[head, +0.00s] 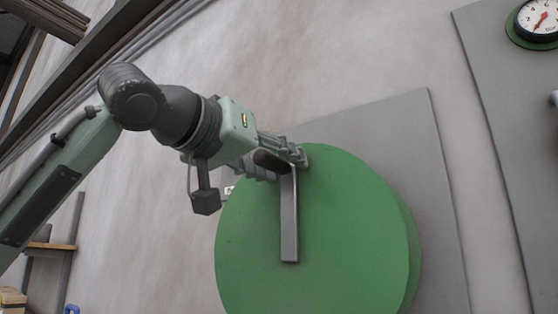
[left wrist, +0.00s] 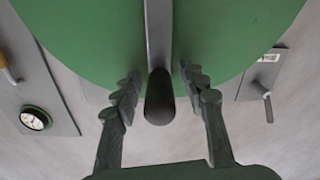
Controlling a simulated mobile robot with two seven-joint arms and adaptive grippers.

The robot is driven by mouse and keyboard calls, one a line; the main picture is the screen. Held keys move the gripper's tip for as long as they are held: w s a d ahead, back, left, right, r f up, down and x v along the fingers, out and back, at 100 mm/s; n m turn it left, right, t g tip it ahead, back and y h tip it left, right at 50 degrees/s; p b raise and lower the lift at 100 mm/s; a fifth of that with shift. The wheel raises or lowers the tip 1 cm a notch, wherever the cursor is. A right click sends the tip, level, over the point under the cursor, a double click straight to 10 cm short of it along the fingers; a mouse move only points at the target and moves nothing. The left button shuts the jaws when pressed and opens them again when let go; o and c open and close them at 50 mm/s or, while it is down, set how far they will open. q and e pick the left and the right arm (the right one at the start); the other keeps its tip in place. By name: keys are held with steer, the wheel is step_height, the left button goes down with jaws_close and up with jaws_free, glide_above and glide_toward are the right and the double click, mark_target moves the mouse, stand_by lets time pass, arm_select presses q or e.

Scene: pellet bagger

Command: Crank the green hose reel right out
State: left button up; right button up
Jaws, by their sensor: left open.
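The green hose reel (head: 350,230) is a large round disc on a grey wall plate, and it also fills the top of the left wrist view (left wrist: 90,45). A grey crank arm (head: 289,220) runs from the disc's middle up to its upper edge. A dark crank handle (head: 270,160) sticks out from the arm's upper end; it also shows in the left wrist view (left wrist: 159,98). My left gripper (head: 283,158) is at the handle. Its fingers (left wrist: 160,90) are open, one on each side of the handle, with gaps between. My right gripper is in neither view.
A grey panel with a round gauge (head: 538,20) stands at the upper right. The grey backing plate (head: 400,125) lies behind the reel. A small lever (left wrist: 262,88) on a plate shows in the left wrist view. A wooden shelf (head: 50,246) is at far left.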

arm_select(q)
steer(key=shift+w+d, duration=0.1)
jaws_close()
stand_by(0.5)
